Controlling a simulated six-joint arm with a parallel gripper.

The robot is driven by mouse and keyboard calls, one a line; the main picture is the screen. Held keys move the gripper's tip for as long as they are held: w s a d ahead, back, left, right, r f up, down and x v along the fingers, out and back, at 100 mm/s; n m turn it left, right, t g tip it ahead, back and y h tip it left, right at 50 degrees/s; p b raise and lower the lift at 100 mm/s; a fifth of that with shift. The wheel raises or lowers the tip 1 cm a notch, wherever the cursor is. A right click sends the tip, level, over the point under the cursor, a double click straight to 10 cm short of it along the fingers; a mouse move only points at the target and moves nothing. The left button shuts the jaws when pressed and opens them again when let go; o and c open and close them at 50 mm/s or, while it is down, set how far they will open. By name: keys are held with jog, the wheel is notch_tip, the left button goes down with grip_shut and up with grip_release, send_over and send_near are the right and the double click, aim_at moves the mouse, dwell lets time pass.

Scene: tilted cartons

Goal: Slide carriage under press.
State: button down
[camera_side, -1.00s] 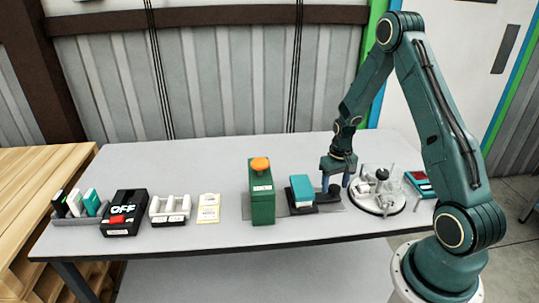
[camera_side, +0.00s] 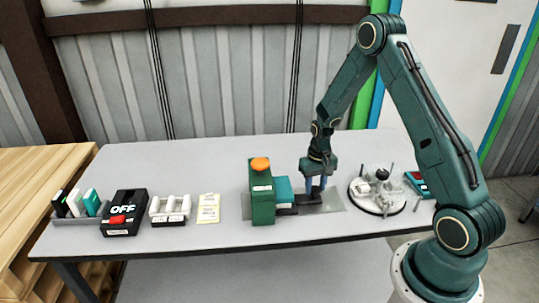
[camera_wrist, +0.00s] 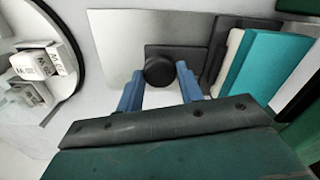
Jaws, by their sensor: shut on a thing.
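The press (camera_side: 262,205) is a green upright box with an orange button (camera_side: 260,164) on top. The carriage (camera_side: 287,211) is a dark low sled carrying a teal carton (camera_side: 284,188); its left part is hidden behind the press in the side view. In the wrist view the teal carton (camera_wrist: 262,68) with a cream edge stands on the carriage, right of its round black knob (camera_wrist: 159,70). My gripper (camera_side: 316,193) is at the carriage's right end, its blue fingers (camera_wrist: 159,84) shut on the knob from both sides.
A grey metal plate (camera_side: 326,202) lies under the carriage, with bare plate to its right. A round white fixture (camera_side: 378,205) stands right of my gripper. Left of the press are yellow cards (camera_side: 208,208), a white rack (camera_side: 170,210) and a black OFF box (camera_side: 124,212).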

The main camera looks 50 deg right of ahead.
jog(key=w+a, duration=0.5)
jog(key=c, duration=1)
grip_release()
jog(key=shift+w, duration=0.1)
jog(key=shift+o, duration=0.5)
jog(key=shift+r, duration=0.1)
jog(key=shift+r, duration=0.15)
notch_tip(320, 180, up, 13)
jog(key=shift+r, duration=0.2)
